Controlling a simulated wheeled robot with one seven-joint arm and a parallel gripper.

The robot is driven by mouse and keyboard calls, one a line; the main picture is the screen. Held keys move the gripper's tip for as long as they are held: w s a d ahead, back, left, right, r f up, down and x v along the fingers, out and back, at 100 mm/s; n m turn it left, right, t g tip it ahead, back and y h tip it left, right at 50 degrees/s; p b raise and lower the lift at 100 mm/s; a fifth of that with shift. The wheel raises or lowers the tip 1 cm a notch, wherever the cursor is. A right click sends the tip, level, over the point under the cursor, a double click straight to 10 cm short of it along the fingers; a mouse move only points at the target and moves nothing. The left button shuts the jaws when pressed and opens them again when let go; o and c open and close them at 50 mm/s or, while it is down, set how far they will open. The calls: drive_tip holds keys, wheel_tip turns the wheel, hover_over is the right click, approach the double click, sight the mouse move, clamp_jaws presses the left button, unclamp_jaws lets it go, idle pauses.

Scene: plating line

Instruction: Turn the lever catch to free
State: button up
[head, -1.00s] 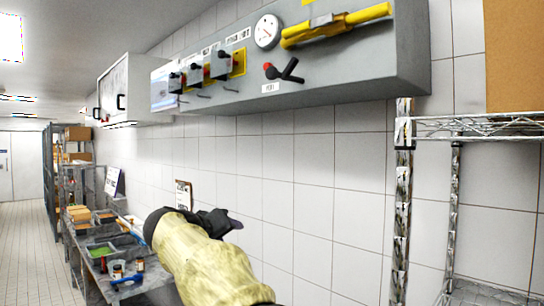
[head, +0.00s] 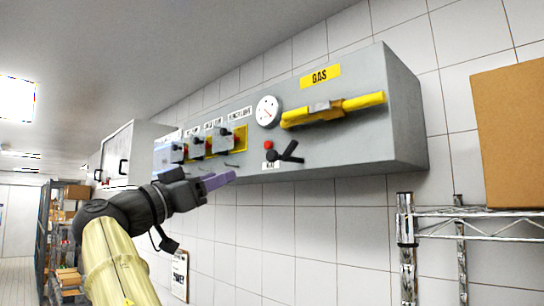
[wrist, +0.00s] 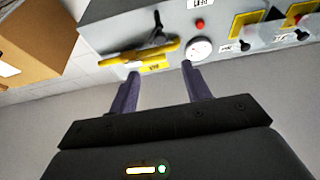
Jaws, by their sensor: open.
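A grey wall panel carries a black lever (head: 290,152) beside a red button (head: 268,145); I cannot tell for sure that this lever is the catch. Above it is a thick yellow bar handle (head: 350,106) with a grey middle piece, under a yellow GAS label (head: 320,76). The lever also shows in the wrist view (wrist: 158,27), upside down, beyond the yellow handle (wrist: 115,57). My gripper (head: 230,178) is open and empty, left of and below the lever, apart from the panel. In the wrist view its two purple fingers (wrist: 160,69) point toward the panel.
A round gauge (head: 268,111) sits left of the yellow handle. Several switches on yellow plates (head: 240,138) lie further left. A cardboard box (head: 510,135) stands on a wire shelf (head: 470,213) at the right. A clipboard (head: 180,276) hangs below the panel.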

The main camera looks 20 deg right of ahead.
sight(270, 157)
drive_tip(key=shift+w+r, duration=0.1)
drive_tip(key=p+x, duration=0.9)
drive_tip(key=x, duration=0.7)
drive_tip(key=shift+d+r, duration=0.1)
drive_tip(key=shift+d, duration=0.1)
drive_tip(key=shift+w+d+p, duration=0.3)
drive_tip(key=shift+w+d, duration=0.05)
drive_tip(key=shift+d, duration=0.05)
drive_tip(key=shift+s, duration=0.25)
drive_tip(key=shift+w, duration=0.1)
drive_tip(key=c, duration=0.9)
